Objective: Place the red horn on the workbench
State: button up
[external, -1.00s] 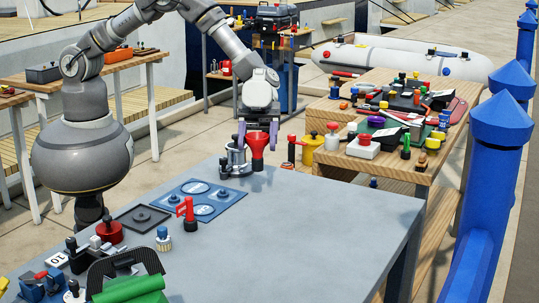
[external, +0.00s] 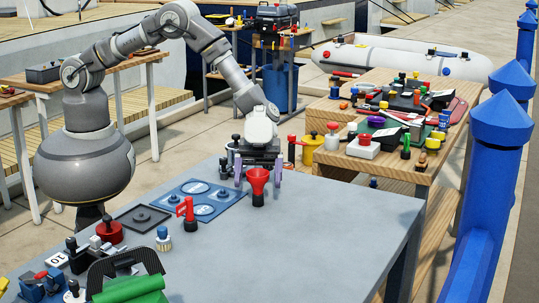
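The red horn (external: 258,179) stands upright, wide mouth up, on a dark base near the far edge of the grey workbench (external: 300,235). My gripper (external: 258,172) is open. One purple-grey finger is on each side of the horn, with a visible gap between each finger and the horn. The base of the horn appears to rest on the bench top.
A blue mat (external: 202,199) with round discs lies left of the horn. A red-topped item (external: 188,213) and a small blue-capped jar (external: 163,238) stand nearer. A cluttered wooden table (external: 400,155) is behind right. The bench's middle and right are clear.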

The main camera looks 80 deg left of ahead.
jog(key=shift+r, duration=0.2)
jog(key=p+v, duration=0.3)
jog(key=v, duration=0.9)
jog(key=shift+w+r, duration=0.1)
